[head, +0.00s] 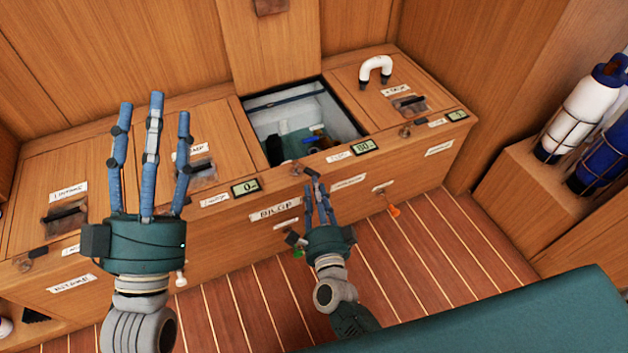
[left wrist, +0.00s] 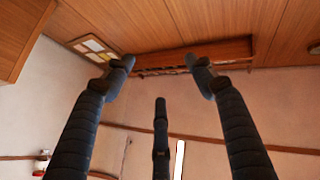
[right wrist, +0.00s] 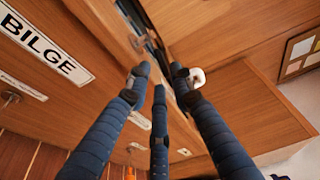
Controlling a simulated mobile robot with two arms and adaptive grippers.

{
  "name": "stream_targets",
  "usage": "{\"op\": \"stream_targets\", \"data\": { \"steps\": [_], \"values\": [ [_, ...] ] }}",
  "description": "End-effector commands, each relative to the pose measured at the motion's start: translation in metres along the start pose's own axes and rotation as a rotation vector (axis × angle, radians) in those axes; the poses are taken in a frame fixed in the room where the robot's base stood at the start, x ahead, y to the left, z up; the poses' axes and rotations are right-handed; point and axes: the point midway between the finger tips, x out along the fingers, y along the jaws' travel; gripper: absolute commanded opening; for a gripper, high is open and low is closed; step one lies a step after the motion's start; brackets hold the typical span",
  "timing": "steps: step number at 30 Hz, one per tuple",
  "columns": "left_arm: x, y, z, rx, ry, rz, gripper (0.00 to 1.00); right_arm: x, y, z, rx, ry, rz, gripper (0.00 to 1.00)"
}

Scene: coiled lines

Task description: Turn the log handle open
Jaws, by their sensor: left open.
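Several small handles sit along the wooden locker front; I cannot read which one is marked as the log. My right gripper (head: 317,184) is at the locker front by the BILGE label (head: 275,210), fingers partly drawn together. A small metal fitting (right wrist: 145,42) shows just beyond its fingertips.
A white bent pipe (head: 376,66) stands on the right lid. Bottles (head: 590,105) stand in racks at far right. A green surface (head: 500,325) fills the lower right.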

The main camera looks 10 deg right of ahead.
Motion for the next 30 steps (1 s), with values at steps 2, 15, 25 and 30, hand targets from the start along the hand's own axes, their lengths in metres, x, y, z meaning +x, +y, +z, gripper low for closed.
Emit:
{"op": "stream_targets", "data": {
  "steps": [2,15,25,30],
  "values": [
    [0.000,0.000,0.000,0.000,0.000,0.000,0.55,-0.020,0.002,0.000,0.000,-0.001,0.005,0.22],
    [0.000,0.000,0.000,0.000,-0.001,0.000,0.55,-0.080,0.001,0.000,0.000,0.000,0.002,0.22],
    [0.000,0.000,0.000,0.000,0.000,0.000,0.55,-0.081,0.001,-0.001,0.000,-0.001,0.001,0.12],
    [-0.003,0.001,-0.009,-0.003,0.057,0.002,0.55,-0.077,-0.001,-0.006,-0.006,-0.063,-0.050,0.00]
  ]
}}
